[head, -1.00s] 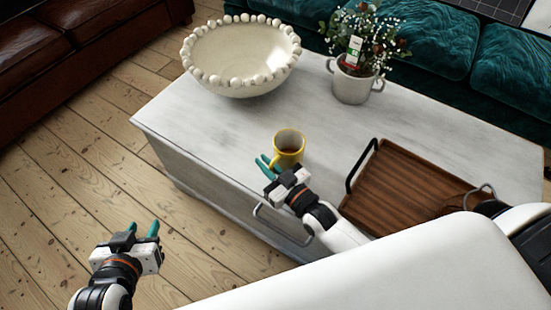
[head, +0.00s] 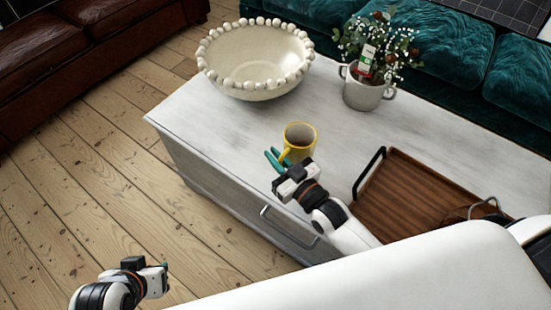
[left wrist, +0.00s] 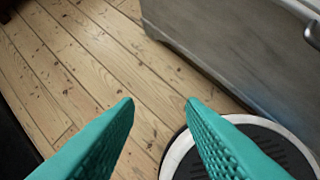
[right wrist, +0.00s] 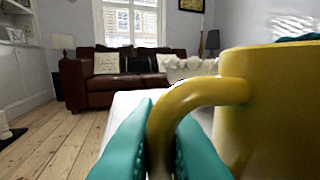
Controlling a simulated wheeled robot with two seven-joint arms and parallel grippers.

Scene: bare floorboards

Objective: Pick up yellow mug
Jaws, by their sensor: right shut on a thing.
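The yellow mug (head: 299,140) is upright at the front part of the white table, and in the head view it appears slightly raised or at the tabletop; I cannot tell which. My right gripper (head: 279,160) is shut on the mug's handle. In the right wrist view the teal fingers (right wrist: 160,150) close on both sides of the yellow handle, with the mug body (right wrist: 270,115) at the right. My left gripper (left wrist: 160,105) is open and empty above the floor; its fingers are mostly hidden in the head view.
The white table (head: 205,120) holds a beaded bowl (head: 255,65), a potted plant (head: 367,90) and a wooden tray (head: 415,195) to the mug's right. A brown sofa (head: 60,60) and a teal sofa (head: 440,55) stand beyond. Table surface left of the mug is clear.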

